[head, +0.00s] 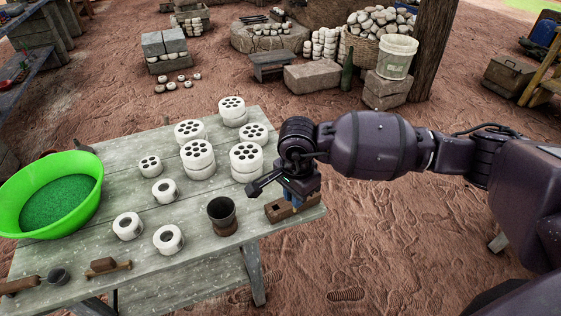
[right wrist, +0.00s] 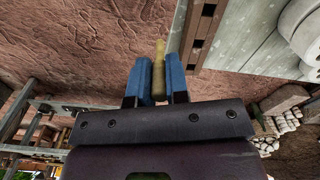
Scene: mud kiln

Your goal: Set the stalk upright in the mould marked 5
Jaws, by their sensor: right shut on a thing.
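My right gripper (head: 297,192) is at the right edge of the table, just above a wooden block with dark openings (head: 283,211). In the right wrist view its blue fingers (right wrist: 157,82) are shut on a tan stalk (right wrist: 159,58), which sticks out past the fingertips. The wooden block (right wrist: 198,45) shows beside the stalk there, apart from it in the picture. In the head view I cannot make out the stalk. White round pieces with several holes (head: 247,157) and with a single hole (head: 168,239) stand on the table. No mark 5 is readable, so I cannot tell which mould bears it. My left gripper is not in view.
Stone blocks and a white bucket (head: 397,57) stand behind.

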